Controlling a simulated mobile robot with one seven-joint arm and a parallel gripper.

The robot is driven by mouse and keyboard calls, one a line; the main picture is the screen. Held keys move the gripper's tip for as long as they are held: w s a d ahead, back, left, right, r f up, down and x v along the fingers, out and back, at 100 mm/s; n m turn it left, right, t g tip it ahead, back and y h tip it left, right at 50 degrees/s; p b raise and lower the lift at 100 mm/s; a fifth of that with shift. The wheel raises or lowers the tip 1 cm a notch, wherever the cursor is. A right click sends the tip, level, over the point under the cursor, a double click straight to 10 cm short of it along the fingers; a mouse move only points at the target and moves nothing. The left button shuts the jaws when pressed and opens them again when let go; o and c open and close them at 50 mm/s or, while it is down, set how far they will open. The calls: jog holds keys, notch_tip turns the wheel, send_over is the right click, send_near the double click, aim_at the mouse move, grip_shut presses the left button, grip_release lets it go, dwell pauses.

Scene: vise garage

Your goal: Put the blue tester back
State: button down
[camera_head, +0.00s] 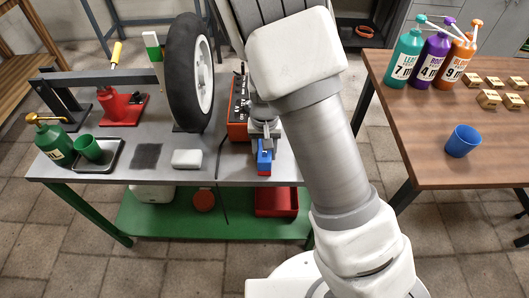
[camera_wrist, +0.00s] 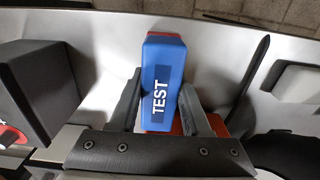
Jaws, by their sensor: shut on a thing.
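The blue tester (camera_head: 264,158), marked TEST, is at the front edge of the grey workbench (camera_head: 228,165), between the fingers of my gripper (camera_head: 265,143). In the wrist view the blue tester (camera_wrist: 163,60) sits between both fingertips of my gripper (camera_wrist: 160,88), which is shut on it. A red part shows at the tester's lower end; I cannot tell whether it belongs to the tester. Whether the tester touches the bench is not clear.
Left of my gripper stand an orange-red box with a dark top (camera_head: 238,112), a white block (camera_head: 187,158) and an upright wheel (camera_head: 190,75). A red bin (camera_head: 276,203) is on the green lower shelf (camera_head: 165,222). The wooden table (camera_head: 425,130) holds bottles and a blue cup (camera_head: 462,141).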

jog(key=shift+f, duration=0.15)
jog(key=shift+c, duration=1.8)
grip_release()
notch_tip(320, 180, up, 12)
jog(key=p, duration=0.3)
jog(key=s+d+r+t+y, duration=0.1)
jog(key=s+d+r, duration=0.2)
jog(key=r, duration=0.4)
jog(key=s+d+r+t+y, duration=0.1)
jog(key=s+d+r, duration=0.25)
jog(key=r, duration=0.35)
jog(key=s+d+r+t+h, duration=0.1)
jog(key=s+d+r, duration=0.2)
jog(key=s, duration=0.3)
jog(key=s+d+r+t+h, duration=0.1)
jog(key=s+d+r+t, duration=0.1)
jog(key=s, duration=0.4)
jog(key=shift+d+r+t, duration=0.3)
jog(key=shift+d+r, duration=0.15)
jog(key=shift+r, duration=0.15)
